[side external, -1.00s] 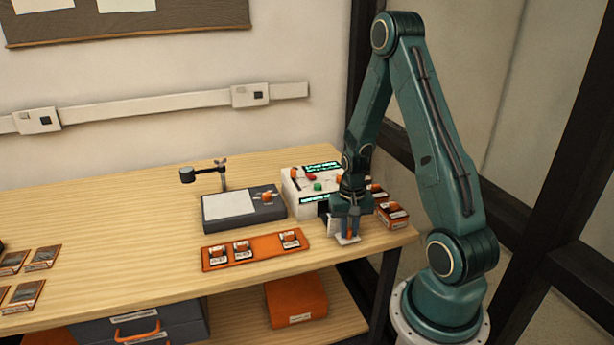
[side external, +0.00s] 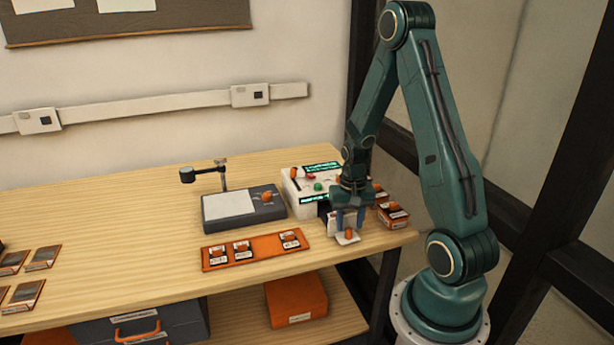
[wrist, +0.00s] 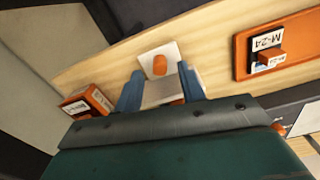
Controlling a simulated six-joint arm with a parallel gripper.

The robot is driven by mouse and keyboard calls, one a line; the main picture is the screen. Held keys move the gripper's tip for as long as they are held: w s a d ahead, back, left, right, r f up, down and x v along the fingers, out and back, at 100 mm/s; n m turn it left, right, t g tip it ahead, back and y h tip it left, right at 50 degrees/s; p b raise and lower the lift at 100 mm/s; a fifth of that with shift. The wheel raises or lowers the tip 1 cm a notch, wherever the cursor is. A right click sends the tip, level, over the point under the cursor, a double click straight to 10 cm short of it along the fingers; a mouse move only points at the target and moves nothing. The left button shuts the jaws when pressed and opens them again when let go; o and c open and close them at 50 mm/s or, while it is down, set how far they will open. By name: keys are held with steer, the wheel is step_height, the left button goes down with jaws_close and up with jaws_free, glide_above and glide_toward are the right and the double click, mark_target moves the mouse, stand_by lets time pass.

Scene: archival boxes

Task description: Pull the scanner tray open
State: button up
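The scanner (side external: 301,207) is a white box with lit green displays and coloured knobs, behind my gripper. A white square plate with an orange knob (side external: 348,235) is low in front of it; the plate also shows in the wrist view (wrist: 149,58). A second pale surface with an orange knob (wrist: 170,92) shows between my fingers in the wrist view. I cannot tell which of these belongs to the scanner tray. My gripper (side external: 350,222) is open, its two blue fingers apart above the plate's knob and holding nothing. My arm hides part of the scanner.
An orange-and-white box (side external: 393,216) stands close at right. An orange holder (side external: 265,248) with labelled, knobbed cards lies at front left. A grey device with a pale top (side external: 268,214) stands behind it. The table's right edge is near. The table's left middle is clear.

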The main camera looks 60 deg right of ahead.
step_height(320, 180, up, 11)
steer(key=shift+r, duration=0.15)
stand_by(0.4)
steer(key=shift+a+r, duration=0.1)
steer(key=a+r+n+t+h, duration=0.15)
steer(key=a+r+n, duration=0.35)
steer(key=a+r, duration=0.6)
steer(key=s+a+r+n+t, duration=0.2)
steer(key=s+a+n, duration=0.1)
steer(key=a, duration=0.3)
steer(key=s+a+r+n+t+y, duration=0.1)
steer(key=s+a+r+n+t, duration=0.1)
steer(key=s+a, duration=0.2)
steer(key=shift+s+a+n, duration=0.15)
steer(key=shift+a+n, duration=0.25)
steer(key=shift+a, duration=0.45)
steer(key=shift+r+y, duration=0.1)
steer(key=shift+y, duration=0.15)
